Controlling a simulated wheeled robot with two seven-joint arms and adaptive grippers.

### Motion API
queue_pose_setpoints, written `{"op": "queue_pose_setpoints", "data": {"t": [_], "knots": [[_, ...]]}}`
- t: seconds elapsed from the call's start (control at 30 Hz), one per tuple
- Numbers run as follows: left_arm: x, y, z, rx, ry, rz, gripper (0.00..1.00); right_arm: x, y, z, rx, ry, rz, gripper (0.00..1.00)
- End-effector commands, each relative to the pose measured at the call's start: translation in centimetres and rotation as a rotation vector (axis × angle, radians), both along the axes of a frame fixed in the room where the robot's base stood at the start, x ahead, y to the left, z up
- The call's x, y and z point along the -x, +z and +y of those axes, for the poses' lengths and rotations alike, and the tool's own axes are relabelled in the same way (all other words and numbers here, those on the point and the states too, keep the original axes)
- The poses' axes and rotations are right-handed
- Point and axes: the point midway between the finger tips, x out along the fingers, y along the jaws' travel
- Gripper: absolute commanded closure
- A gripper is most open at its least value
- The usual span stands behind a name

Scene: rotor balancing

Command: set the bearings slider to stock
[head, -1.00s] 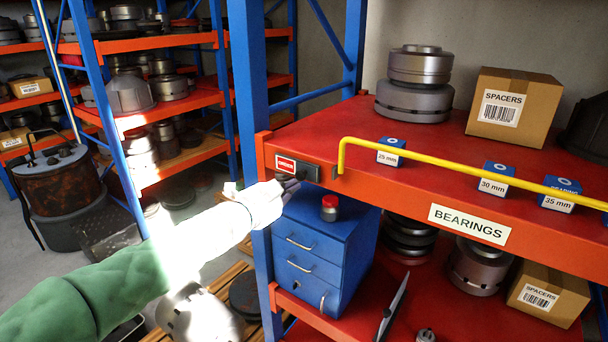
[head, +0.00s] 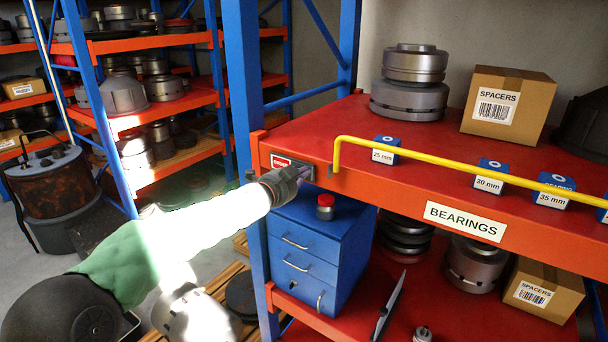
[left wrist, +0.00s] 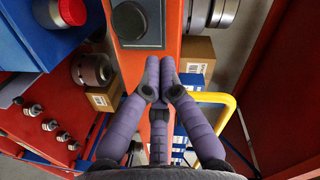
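The label's small text is too blurred to read surely. My left gripper (head: 305,171) is at the right part of the slider and hides some of it. In the left wrist view a dark plate with a round part (left wrist: 138,22) lies just beyond the fingertips (left wrist: 160,62). The fingers are drawn together with nothing seen between them. Contact with the slider cannot be told. My right gripper is not in view.
A yellow rail (head: 440,166) runs along the shelf front, starting just right of the slider. Small blue bearing boxes (head: 386,150) and a spacers carton (head: 507,102) stand on the shelf. A blue drawer cabinet (head: 318,250) with a red-capped jar (head: 325,207) is below.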

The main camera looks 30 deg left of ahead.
Motion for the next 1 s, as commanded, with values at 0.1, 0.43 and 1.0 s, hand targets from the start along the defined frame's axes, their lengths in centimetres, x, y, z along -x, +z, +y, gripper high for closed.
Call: {"op": "queue_pose_setpoints", "data": {"t": [0.1,0.43,1.0], "knots": [[-0.2,-0.3,0.7,0.0,0.0,0.0,1.0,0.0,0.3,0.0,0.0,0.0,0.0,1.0],[-0.2,-0.5,1.0,0.001,-0.001,0.0,1.0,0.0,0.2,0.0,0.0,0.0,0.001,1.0],[-0.8,-0.2,7.4,0.001,0.003,0.003,1.0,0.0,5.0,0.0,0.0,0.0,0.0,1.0]]}}
